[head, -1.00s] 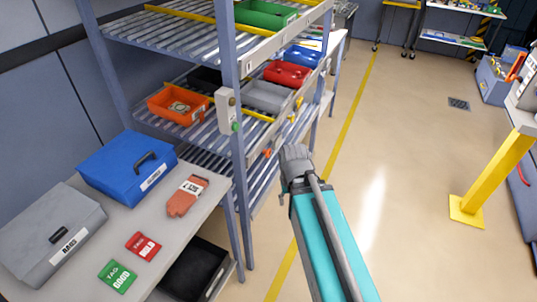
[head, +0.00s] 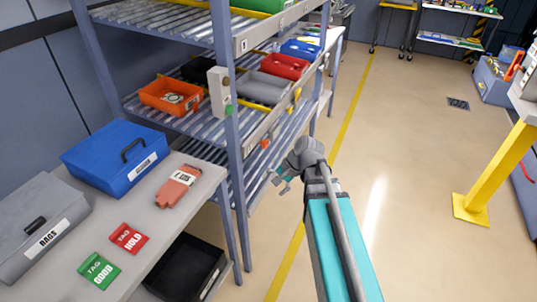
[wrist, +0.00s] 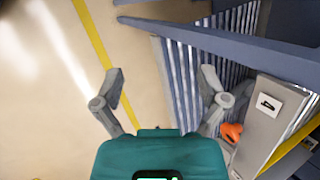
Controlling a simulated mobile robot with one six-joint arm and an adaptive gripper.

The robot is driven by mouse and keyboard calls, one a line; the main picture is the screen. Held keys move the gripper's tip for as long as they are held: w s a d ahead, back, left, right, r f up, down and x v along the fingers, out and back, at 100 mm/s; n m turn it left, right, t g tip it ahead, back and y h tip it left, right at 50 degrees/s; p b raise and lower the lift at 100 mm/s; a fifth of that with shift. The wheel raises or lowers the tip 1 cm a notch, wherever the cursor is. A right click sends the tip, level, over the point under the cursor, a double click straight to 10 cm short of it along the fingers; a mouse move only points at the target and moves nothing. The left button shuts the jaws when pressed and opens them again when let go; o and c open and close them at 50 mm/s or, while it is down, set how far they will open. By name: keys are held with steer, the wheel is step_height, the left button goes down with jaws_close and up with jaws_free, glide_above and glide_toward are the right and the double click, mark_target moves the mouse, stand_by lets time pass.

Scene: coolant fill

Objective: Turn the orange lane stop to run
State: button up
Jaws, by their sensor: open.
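The orange lane stop (head: 265,144) is a small orange knob on the front rail of the flow rack's middle shelf. In the wrist view an orange piece (wrist: 232,132) shows beside the right finger, next to a grey rail with a label plate; it is partly hidden by the finger. My gripper (head: 281,181) is in front of the rack, a little below and right of the knob. In the wrist view my gripper (wrist: 162,76) has its two fingers spread wide with nothing between them. I cannot tell whether a finger touches the knob.
An orange bin (head: 170,96), a grey bin (head: 262,88) and a red bin (head: 285,66) sit on the rack. A grey upright (head: 232,150) stands left of the knob. A bench (head: 205,200) holds boxes and tags.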

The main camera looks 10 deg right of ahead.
steer(key=w+d+f+m+t+y+b, duration=0.2)
steer(key=w+d+m+t+y+b, duration=0.25)
steer(key=w+m+b, duration=0.35)
steer(key=m+t+y+b, duration=0.4)
steer(key=m+b, duration=0.3)
steer(key=m, duration=0.2)
glide_toward(267, 145)
steer(key=v, duration=0.3)
steer(key=shift+d+p, duration=0.15)
steer(key=shift+p, duration=0.15)
steer(key=x, duration=1.4)
